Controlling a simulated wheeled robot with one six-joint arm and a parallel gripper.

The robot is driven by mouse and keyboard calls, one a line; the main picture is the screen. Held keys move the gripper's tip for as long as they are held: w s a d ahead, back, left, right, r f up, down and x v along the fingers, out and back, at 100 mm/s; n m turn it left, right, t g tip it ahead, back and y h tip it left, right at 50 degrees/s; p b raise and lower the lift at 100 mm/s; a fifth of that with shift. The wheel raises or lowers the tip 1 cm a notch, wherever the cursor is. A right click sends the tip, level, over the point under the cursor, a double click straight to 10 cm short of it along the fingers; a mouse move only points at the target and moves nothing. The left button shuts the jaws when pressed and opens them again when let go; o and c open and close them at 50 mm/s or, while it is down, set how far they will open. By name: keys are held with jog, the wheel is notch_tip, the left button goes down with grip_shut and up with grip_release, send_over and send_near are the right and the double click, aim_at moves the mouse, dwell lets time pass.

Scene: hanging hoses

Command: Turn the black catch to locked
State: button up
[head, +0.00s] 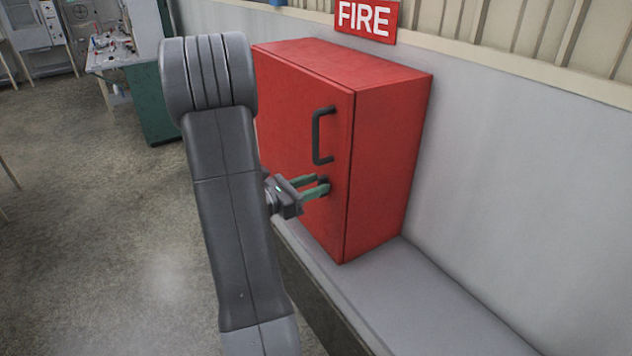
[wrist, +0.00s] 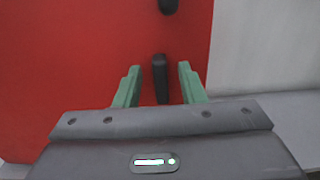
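The black catch (wrist: 160,78) sits on the red cabinet door below the black handle, upright in the wrist view. My gripper (wrist: 158,82) has its two green fingers apart, one on each side of the catch, with a visible gap on both sides. In the head view my gripper (head: 322,185) reaches the door just below the black handle (head: 320,136). The catch is mostly hidden behind the fingers there. The red cabinet (head: 392,160) has its door closed.
The cabinet stands on a grey ledge (head: 440,300) against a grey wall (head: 520,150). A red FIRE sign (head: 366,19) is above it. A green bench (head: 155,105) stands far back left. The floor (head: 90,230) at left is clear.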

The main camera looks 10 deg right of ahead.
jog(key=shift+w+d, duration=0.15)
jog(key=shift+d, duration=0.3)
grip_shut()
